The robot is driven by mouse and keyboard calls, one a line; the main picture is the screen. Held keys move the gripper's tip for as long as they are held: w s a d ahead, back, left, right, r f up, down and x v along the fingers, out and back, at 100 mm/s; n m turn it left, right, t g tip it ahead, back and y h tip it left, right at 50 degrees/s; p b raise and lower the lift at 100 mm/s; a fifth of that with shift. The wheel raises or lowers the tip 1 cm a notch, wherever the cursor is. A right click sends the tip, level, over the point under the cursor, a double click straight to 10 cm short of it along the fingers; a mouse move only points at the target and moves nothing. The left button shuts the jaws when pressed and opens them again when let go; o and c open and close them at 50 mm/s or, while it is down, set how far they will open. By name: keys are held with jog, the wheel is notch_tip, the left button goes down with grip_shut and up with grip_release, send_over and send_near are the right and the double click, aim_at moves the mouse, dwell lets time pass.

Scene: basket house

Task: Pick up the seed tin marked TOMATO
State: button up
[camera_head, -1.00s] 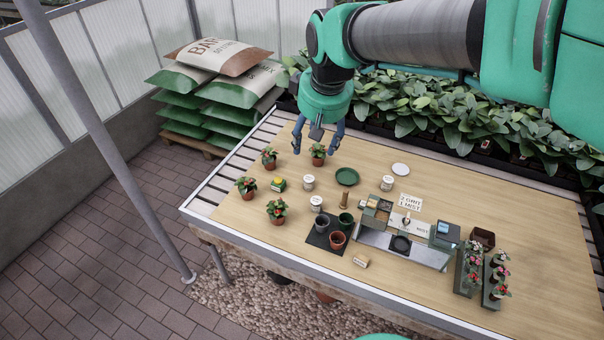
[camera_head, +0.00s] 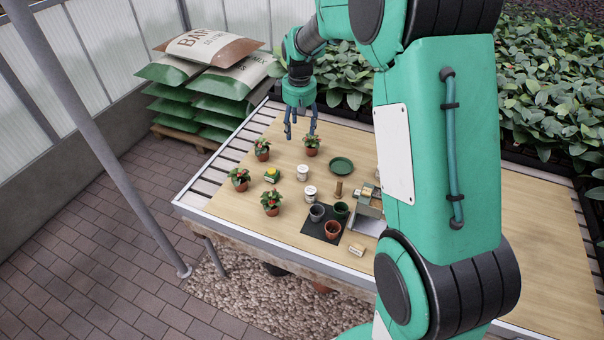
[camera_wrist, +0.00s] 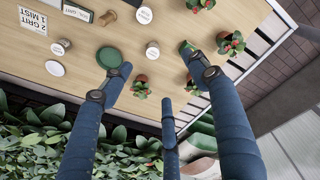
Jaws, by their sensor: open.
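Two small white tins stand upright on the wooden bench in the head view, one farther back (camera_head: 303,172) and one nearer (camera_head: 310,193). In the wrist view, white tins show at the top middle (camera_wrist: 144,15), below it (camera_wrist: 152,50) and at the left (camera_wrist: 60,47). Their lettering is too small to read, so I cannot tell which is marked TOMATO. My gripper (camera_head: 300,130) hangs open and empty above the bench's back left, behind the tins and near a potted plant. Its spread fingers (camera_wrist: 160,95) also show in the wrist view.
Potted red-flowered plants (camera_head: 312,145) stand around the tins, with a green-and-yellow item (camera_head: 272,175). A green saucer (camera_head: 342,166) lies right of them. Pots stand on a dark mat (camera_head: 318,228) in front. My arm hides the bench's right middle. Dense foliage lines the back.

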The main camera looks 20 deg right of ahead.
jog(key=n+g, duration=0.1)
jog(key=n, duration=0.1)
send_over(303, 168)
notch_tip(303, 168, down, 19)
jog(key=shift+s+a+r+b, duration=0.1)
jog(key=shift+s+a+b, duration=0.05)
jog(key=shift+a+b, duration=0.2)
jog(key=shift+d+f+b, duration=0.1)
jog(key=shift+f+b, duration=0.75)
jog(key=shift+f, duration=3.45)
jog(key=shift+d+f+b, duration=0.2)
jog(key=shift+f+b, duration=0.6)
jog(key=shift+f, duration=1.75)
jog(key=c, duration=1.3)
